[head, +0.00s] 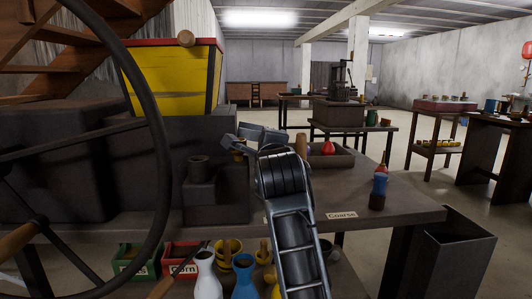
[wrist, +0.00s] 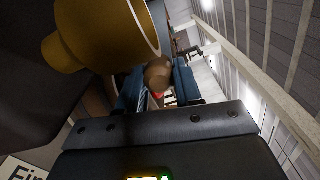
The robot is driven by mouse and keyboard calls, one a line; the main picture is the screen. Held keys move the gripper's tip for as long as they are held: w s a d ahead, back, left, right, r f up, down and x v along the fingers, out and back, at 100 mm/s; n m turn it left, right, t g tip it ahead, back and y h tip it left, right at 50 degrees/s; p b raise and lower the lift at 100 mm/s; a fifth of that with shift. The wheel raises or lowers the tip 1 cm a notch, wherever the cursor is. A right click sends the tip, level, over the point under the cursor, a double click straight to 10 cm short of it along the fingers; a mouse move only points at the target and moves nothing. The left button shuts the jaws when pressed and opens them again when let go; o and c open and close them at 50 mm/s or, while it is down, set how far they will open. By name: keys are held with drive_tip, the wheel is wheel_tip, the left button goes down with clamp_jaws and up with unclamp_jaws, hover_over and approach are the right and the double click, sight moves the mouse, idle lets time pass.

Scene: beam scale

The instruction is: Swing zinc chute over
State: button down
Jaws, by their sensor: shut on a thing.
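My gripper (head: 243,140) is at the right side of the dark mill-like machine (head: 215,185), above the bench. In the wrist view, my gripper (wrist: 157,88) is shut on a rounded brown knob (wrist: 158,74) between its two blue fingers. A brass-coloured, flared spout (wrist: 105,38) is close by on the left of that view. A small bit of brass (head: 238,154) shows under the gripper in the head view. I cannot make out a zinc chute for certain; my gripper and arm cover much of that spot.
The bench (head: 410,208) has a "Coarse" label (head: 341,215) on its front edge. A tray (head: 336,157) with a red item and a red-and-blue bottle (head: 379,187) stand on it. A large wheel (head: 160,100) is at the left. A dark open bin (head: 440,250) stands at the right.

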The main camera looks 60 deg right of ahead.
drive_tip(key=shift+s+d+f+m+b, duration=0.3)
drive_tip(key=shift+s+d+f+m, duration=0.05)
drive_tip(key=shift+m, duration=0.05)
drive_tip(key=c, duration=1.1)
unclamp_jaws()
drive_tip(key=o, duration=0.3)
drive_tip(key=shift+w+a+r, duration=0.1)
drive_tip(key=shift+w+a, duration=0.05)
drive_tip(key=shift+a, duration=0.05)
drive_tip(key=shift+o, duration=0.2)
drive_tip(key=v, duration=0.7)
drive_tip(key=shift+s+a+p, duration=0.25)
drive_tip(key=shift+a+p, duration=0.05)
drive_tip(key=shift+p, duration=0.1)
